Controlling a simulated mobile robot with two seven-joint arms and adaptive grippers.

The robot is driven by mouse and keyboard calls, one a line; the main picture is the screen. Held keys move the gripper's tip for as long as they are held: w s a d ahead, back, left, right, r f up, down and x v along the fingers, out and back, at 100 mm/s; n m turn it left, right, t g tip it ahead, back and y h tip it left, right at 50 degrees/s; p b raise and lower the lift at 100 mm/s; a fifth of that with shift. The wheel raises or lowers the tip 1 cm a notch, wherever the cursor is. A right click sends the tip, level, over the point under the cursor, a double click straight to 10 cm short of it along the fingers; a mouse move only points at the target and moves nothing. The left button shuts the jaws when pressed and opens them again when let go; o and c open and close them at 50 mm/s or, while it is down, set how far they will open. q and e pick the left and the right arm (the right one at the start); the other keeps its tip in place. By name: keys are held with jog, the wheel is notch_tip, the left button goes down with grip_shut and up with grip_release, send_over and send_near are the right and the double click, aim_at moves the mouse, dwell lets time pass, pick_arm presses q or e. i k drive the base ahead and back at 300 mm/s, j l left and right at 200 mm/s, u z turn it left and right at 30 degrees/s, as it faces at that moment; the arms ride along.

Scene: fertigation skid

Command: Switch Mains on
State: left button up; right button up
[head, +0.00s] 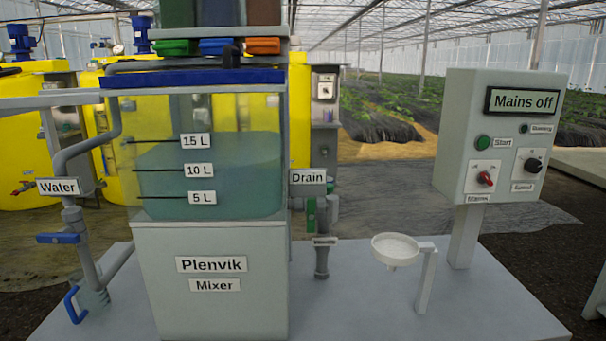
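A grey control box (458,135) stands on a post at the right of the skid. Its display (522,101) reads "Mains off". A red rotary knob (486,179) sits at the box's lower left above a small label that looks like "Mains". A green button (483,142) labelled "Start" is above it. A black knob (533,165) is at the lower right, its label too small to read surely. Neither of my grippers is in view.
The Plenvik mixer tank (210,235) holds greenish liquid near the 15 L mark. Water pipes with blue handles (58,238) are at left. The drain pipe (321,258) and a white funnel cup (396,247) on a stand are between tank and box. The skid's front right (490,305) is clear.

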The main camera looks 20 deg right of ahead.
aim_at(484, 177)
jog(key=k+j+z, duration=0.1)
jog(key=z, duration=1.35)
